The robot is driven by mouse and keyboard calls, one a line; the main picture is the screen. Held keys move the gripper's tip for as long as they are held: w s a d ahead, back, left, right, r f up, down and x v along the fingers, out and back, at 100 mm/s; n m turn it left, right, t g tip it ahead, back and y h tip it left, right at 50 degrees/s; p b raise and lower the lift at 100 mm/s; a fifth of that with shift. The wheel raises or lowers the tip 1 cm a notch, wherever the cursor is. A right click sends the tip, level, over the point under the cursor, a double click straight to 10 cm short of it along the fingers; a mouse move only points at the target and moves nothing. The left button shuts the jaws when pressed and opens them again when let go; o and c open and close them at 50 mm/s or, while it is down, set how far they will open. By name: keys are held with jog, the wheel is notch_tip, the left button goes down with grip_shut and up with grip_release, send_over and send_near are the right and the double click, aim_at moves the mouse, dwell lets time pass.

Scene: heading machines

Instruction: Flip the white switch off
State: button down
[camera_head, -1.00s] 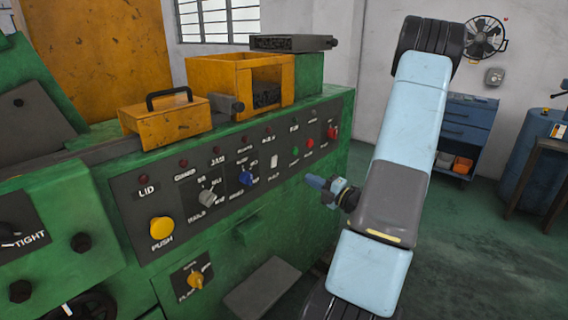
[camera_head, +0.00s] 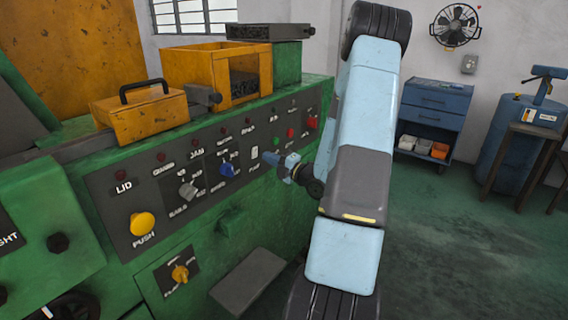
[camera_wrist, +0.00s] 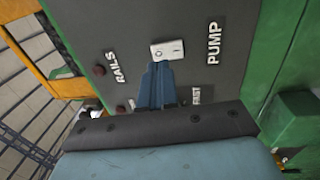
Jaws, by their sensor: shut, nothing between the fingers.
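The white switch (camera_wrist: 167,50) sits on the dark control panel in the wrist view, beside the PUMP label and just beyond my fingertips. It also shows in the head view (camera_head: 254,152) as a small white plate right of the blue knob. My gripper (camera_wrist: 157,68) is shut and empty, its blue fingers pointing at the lower edge of the switch plate. Whether they touch it I cannot tell. In the head view my gripper (camera_head: 268,158) is close to the panel, just right of the switch.
A grey plate (camera_head: 248,281) juts out below. Green floor (camera_head: 440,240) is open to the right.

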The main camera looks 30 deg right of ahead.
aim_at(255, 150)
jog(key=x, duration=0.4)
jog(key=shift+w+d+r, duration=0.1)
jog(key=shift+d+r, duration=0.05)
dwell(0.4)
jog(key=shift+w+a, duration=0.1)
jog(key=shift+a, duration=0.15)
jog(key=shift+s, duration=0.25)
jog(key=r+v, duration=0.3)
jog(key=v, duration=1)
jog(key=shift+s+d, duration=0.3)
jog(key=shift+s, duration=0.1)
